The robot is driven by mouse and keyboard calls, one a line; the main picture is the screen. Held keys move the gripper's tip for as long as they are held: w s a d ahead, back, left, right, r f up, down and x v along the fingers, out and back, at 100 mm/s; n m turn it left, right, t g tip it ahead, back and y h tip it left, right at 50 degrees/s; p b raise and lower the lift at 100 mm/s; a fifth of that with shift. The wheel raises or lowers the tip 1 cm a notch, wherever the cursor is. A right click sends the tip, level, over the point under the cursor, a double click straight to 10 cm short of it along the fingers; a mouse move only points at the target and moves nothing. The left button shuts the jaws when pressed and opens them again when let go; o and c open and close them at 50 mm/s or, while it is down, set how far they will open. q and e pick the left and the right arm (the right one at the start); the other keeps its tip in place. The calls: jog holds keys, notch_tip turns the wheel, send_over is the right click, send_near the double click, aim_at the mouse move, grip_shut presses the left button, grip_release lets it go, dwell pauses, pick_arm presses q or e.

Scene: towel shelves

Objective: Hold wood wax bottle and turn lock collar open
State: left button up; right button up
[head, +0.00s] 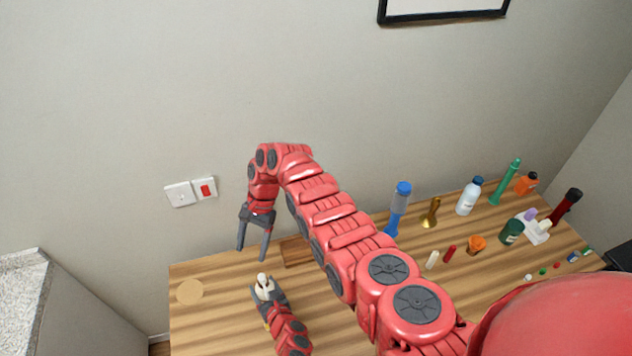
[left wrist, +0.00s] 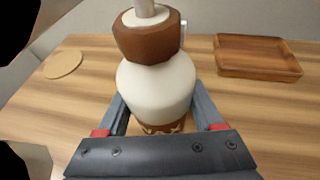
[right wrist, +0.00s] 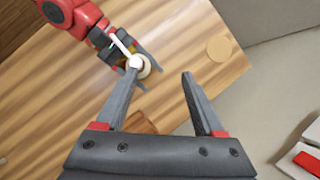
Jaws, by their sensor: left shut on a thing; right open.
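The wood wax bottle (left wrist: 157,88) has a cream body, a brown lock collar (left wrist: 150,40) and a pale nozzle on top. It stands upright between the fingers of my left gripper (head: 266,291), which is shut on its body. The bottle's top (head: 263,280) shows small in the head view. My right gripper (head: 252,252) is open and empty, fingers pointing down, above and behind the bottle. In the right wrist view the bottle (right wrist: 143,68) appears near the tip of the left-hand finger; I cannot tell whether they touch. The bottle's base is mostly hidden by the left gripper.
A shallow wooden tray (left wrist: 258,58) lies behind the bottle, partly hidden by my right arm in the head view. A round tan disc (head: 189,292) lies at the table's left. Several bottles and small items, including a blue-capped bottle (head: 468,197), stand at the right.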

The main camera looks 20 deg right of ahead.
aim_at(264, 274)
jog(key=d+r+n+h, duration=0.1)
jog(key=d+h, duration=0.1)
jog(key=d, duration=0.2)
jog(key=x, duration=1.1)
jog(key=shift+s+a+r, duration=0.1)
jog(key=shift+s+a, duration=0.2)
jog(key=shift+a, duration=0.1)
jog(key=shift+d, duration=0.15)
jog(key=shift+m+y, duration=0.5)
jog(key=v, duration=1.2)
jog(key=w+f+t, duration=0.6)
jog(key=w, duration=0.4)
jog(key=w+d+t+h, duration=0.1)
jog(key=w+d+t, duration=0.7)
jog(key=s+d+r+n+t+h, duration=0.1)
jog(key=s+d+r+t+h, duration=0.1)
jog(key=s+d+r+t, duration=0.1)
jog(key=s+d+r+n+t+h, duration=0.1)
jog(key=s+d+r+t+h, duration=0.2)
jog(key=s+r+t, duration=0.3)
notch_tip(264, 274, up, 5)
jog(key=shift+d+f+t, duration=0.2)
jog(key=shift+d+t, duration=0.6)
jog(key=shift+t, duration=0.4)
